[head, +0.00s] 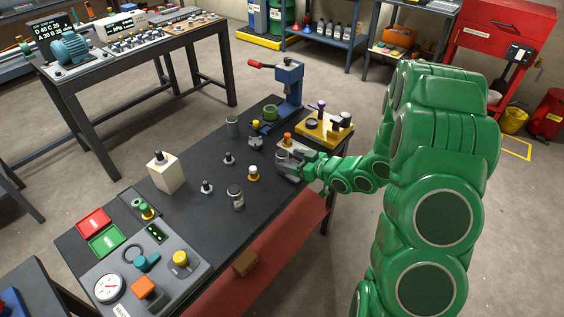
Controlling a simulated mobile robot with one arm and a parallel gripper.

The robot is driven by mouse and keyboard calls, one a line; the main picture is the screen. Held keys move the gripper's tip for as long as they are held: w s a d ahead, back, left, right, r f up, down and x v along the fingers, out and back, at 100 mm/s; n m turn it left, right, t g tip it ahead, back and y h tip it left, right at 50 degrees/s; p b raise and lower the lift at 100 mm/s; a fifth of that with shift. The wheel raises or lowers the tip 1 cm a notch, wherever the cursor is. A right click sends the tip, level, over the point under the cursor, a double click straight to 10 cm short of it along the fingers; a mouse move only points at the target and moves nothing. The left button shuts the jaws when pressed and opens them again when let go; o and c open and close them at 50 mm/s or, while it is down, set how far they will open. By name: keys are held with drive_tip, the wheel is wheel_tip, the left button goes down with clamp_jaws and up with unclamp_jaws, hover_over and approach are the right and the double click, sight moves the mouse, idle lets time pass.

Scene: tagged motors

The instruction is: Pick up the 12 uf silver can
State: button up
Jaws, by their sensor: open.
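A silver can with a label (237,199) stands upright on the dark workbench (205,225), near its front edge. A darker grey can (233,127) stands upright farther back. Any value printed on either is too small to read, so I cannot tell which is 12 uf. My gripper (284,164) is open over the right part of the bench, to the right of and farther back than the labelled can, and apart from both cans. It is close to a small orange-topped part (288,139); I cannot tell if they touch.
A yellow-and-white part (253,173) stands between my gripper and the labelled can. Small dark parts (207,187) and a cream block (165,172) stand farther left. A blue press (289,85) and yellow fixture (325,125) are at the back right. A control panel (185,283) fills the left front.

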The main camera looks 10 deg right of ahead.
sight(278, 158)
drive_tip(key=shift+s+f+x, duration=0.1)
drive_tip(key=shift+f+x, duration=0.05)
drive_tip(key=shift+x, duration=0.95)
drive_tip(key=shift+s+f+x, duration=0.1)
drive_tip(key=shift+f+x, duration=0.05)
drive_tip(key=shift+x, duration=0.95)
drive_tip(key=shift+s+f+x, duration=0.1)
drive_tip(key=shift+x, duration=1)
drive_tip(key=shift+w, duration=0.1)
drive_tip(key=c, duration=1.1)
drive_tip(key=shift+r, duration=0.1)
